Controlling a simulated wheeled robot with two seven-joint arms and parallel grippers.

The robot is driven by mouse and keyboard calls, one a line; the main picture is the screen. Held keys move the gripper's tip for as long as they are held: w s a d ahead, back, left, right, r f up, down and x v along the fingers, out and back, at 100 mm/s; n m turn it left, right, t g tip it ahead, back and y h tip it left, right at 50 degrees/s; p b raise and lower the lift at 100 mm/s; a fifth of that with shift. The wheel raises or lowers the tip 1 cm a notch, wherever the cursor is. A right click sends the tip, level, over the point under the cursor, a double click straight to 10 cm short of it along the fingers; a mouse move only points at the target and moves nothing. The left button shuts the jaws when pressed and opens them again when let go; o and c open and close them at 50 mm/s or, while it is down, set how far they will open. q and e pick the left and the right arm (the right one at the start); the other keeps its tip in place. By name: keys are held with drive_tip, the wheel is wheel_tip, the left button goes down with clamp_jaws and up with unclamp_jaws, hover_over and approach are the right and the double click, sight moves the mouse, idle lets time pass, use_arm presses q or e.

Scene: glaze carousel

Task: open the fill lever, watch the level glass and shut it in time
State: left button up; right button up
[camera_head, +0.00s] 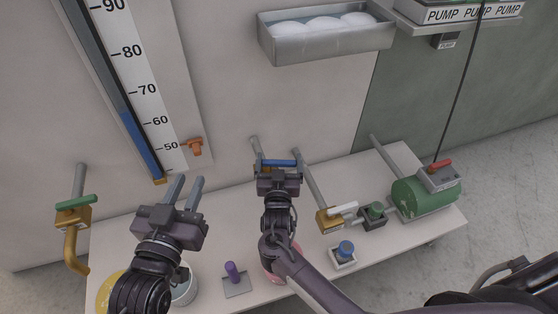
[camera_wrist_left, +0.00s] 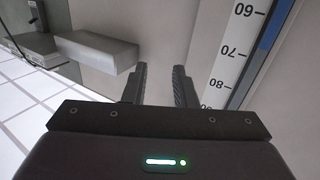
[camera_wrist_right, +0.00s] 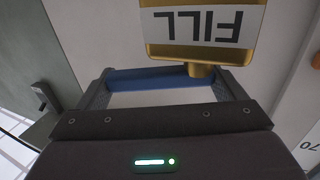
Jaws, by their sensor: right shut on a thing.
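My right gripper (camera_head: 278,171) is shut on the blue fill lever (camera_head: 280,162). In the right wrist view the blue lever (camera_wrist_right: 160,78) spans between the fingers, beside a brass valve body with an upside-down FILL label (camera_wrist_right: 202,24). The level glass (camera_head: 143,146) runs along the left of the numbered scale (camera_head: 142,88). Its blue column also shows in the left wrist view (camera_wrist_left: 274,28), where it ends close to the 70 mark. My left gripper (camera_head: 184,187) is open and empty, in front of the wall below the scale.
A metal tray (camera_head: 326,42) hangs on the wall.

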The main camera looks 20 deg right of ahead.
drive_tip(key=o, duration=1.1)
drive_tip(key=shift+s, duration=0.1)
use_arm(q)
drive_tip(key=s+f+g+y+p, duration=0.1)
drive_tip(key=s+f+g, duration=0.2)
drive_tip(key=f, duration=0.3)
drive_tip(key=s+f+g+y+p, duration=0.1)
drive_tip(key=s+f+g, duration=0.2)
drive_tip(key=f, duration=0.4)
drive_tip(key=shift+a+f+g+y, duration=0.15)
drive_tip(key=shift+a+g+y, duration=0.15)
drive_tip(key=shift+a+g, duration=0.25)
use_arm(e)
drive_tip(key=shift+v, duration=3.85)
use_arm(q)
drive_tip(key=shift+s+d, duration=0.1)
use_arm(e)
drive_tip(key=shift+r, duration=0.1)
